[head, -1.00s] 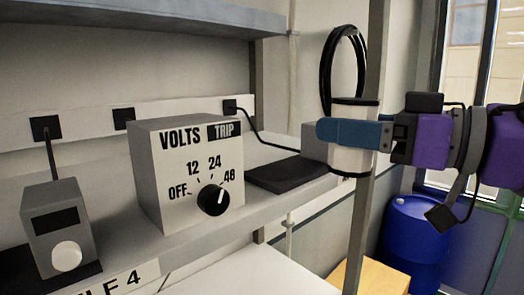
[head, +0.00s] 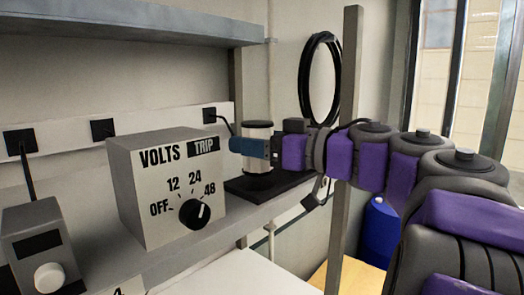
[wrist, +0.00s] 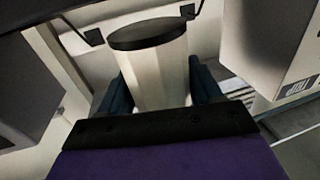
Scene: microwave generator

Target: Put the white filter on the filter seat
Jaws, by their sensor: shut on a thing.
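The white filter (head: 258,134) is an upright white cylinder with black end caps. My gripper (head: 246,147) has its blue fingers shut around the filter's middle. The wrist view shows the filter (wrist: 153,78) between the two fingers (wrist: 162,95), with its black top cap towards the camera. The filter is over a flat black plate (head: 236,188) on the shelf, which looks like the filter seat. I cannot tell whether the filter's bottom touches the plate. The grey block behind it is mostly hidden.
A grey box with a VOLTS TRIP dial (head: 178,188) stands left of the filter on the shelf (head: 190,236). A smaller knobbed box (head: 42,246) is farther left. A metal post (head: 345,120) stands by my arm. A black coil (head: 320,80) hangs behind.

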